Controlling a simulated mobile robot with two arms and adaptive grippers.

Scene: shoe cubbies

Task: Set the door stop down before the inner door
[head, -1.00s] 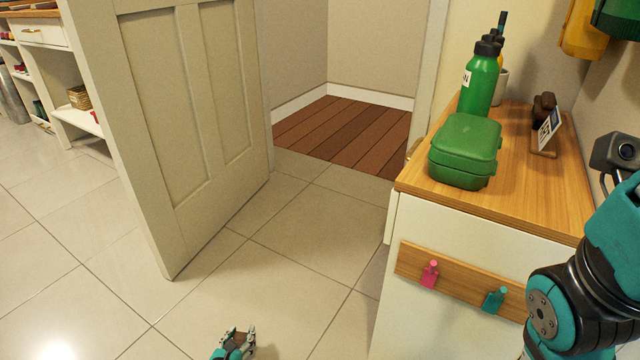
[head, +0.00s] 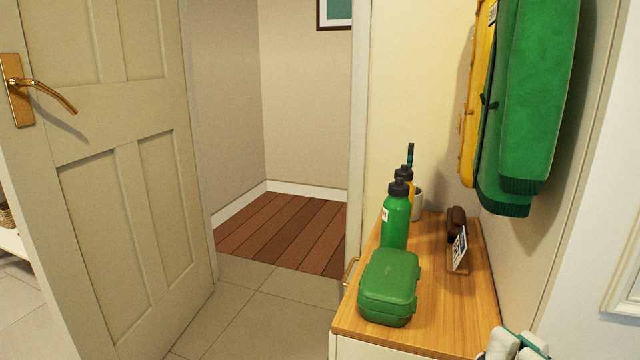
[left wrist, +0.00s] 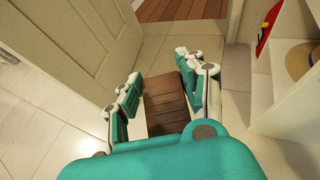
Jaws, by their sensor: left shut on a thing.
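The inner door (head: 110,180), cream with a gold handle (head: 40,90), stands open at the left of the head view; it also shows in the left wrist view (left wrist: 75,45). The door stop (left wrist: 167,102), a brown wooden block, is between the fingers of my left gripper (left wrist: 158,92), which is shut on it. They are above the tiled floor in front of the doorway, beside the door's face. How high it hangs is hard to tell. My right gripper (head: 514,345) shows only partly at the bottom right of the head view, and its jaw state is unclear.
A cabinet with a wooden top (head: 430,325) stands right of the doorway. It bears a green lunch box (head: 389,287), a green bottle (head: 395,218) and a small sign (head: 459,249). Green and yellow coats hang above. The tiled floor (head: 260,315) before the doorway is clear.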

